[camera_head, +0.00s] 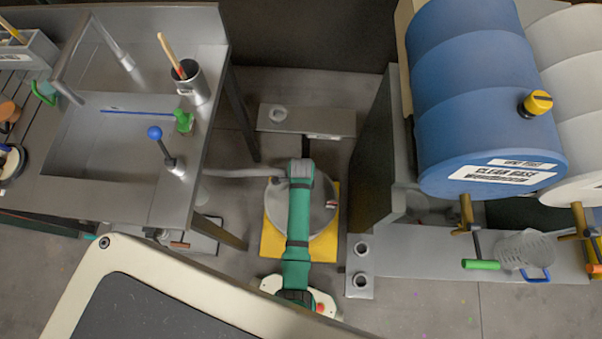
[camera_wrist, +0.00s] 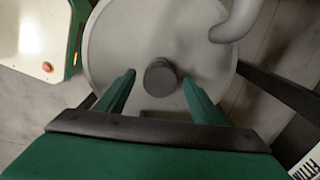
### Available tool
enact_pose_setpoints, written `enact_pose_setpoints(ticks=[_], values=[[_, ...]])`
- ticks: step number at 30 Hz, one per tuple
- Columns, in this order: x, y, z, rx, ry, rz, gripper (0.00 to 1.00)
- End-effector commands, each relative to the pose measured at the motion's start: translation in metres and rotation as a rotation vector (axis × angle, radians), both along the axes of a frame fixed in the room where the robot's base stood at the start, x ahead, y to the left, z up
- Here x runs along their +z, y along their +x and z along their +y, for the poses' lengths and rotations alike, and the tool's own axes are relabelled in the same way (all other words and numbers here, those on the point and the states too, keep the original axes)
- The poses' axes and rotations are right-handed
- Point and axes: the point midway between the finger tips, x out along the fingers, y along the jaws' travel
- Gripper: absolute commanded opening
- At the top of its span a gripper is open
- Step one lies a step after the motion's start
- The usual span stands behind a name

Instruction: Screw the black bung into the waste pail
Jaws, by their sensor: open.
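The waste pail (camera_head: 325,220) is a round grey vessel standing on a yellow base, partly covered by my green arm in the head view. Its pale round top (camera_wrist: 110,45) fills much of the wrist view. A dark round knob, which looks like the black bung (camera_wrist: 161,77), stands near the middle of that top. My gripper (camera_wrist: 159,78) is open, with one green finger on each side of the bung and a gap visible on both sides. I cannot tell how deep the bung sits. The gripper and bung are hidden in the head view.
A grey pipe (camera_head: 243,173) runs from the sink bench (camera_head: 150,190) to the pail; its bent end (camera_wrist: 236,26) shows at the pail's top right. A blue drum (camera_head: 480,90) on a rack stands to the right. A low grey bench (camera_head: 345,122) lies behind the pail.

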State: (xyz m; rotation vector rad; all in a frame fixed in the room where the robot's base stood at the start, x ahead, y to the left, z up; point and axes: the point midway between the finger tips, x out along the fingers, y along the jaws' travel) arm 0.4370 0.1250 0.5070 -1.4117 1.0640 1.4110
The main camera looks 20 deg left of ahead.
Motion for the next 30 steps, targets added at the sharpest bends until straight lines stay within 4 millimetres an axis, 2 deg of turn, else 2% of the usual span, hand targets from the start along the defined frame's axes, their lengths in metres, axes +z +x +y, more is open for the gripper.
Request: enact_pose_setpoints(ticks=[6, 14, 15, 20, 21, 22, 24, 25, 26, 27, 28, 30], values=[[-0.0122, 0.0001, 0.0001, 0.0, 0.0, -0.001, 0.62], [-0.0133, -0.0001, 0.0002, 0.0, 0.0, 0.0, 0.62], [-0.0132, -0.0001, 0.0002, 0.001, 0.0, 0.0, 0.57], [-0.0132, -0.0002, 0.0001, 0.001, 0.0, 0.0, 0.19], [-0.0132, -0.0002, 0.0001, 0.001, 0.0, 0.0, 0.17], [-0.0132, -0.0002, 0.0001, 0.001, 0.0, 0.0, 0.37], [-0.0131, -0.0002, 0.0001, 0.001, 0.0, 0.0, 0.2], [-0.0131, -0.0002, 0.0001, 0.001, 0.0, 0.0, 0.16], [-0.0131, -0.0002, 0.0001, 0.001, 0.0, 0.0, 0.41], [-0.0131, -0.0002, 0.0001, 0.001, 0.0, 0.0, 0.51], [-0.0131, -0.0002, 0.0001, 0.001, 0.0, 0.0, 0.55], [-0.0131, -0.0002, 0.0001, 0.001, 0.0, 0.0, 0.55]])
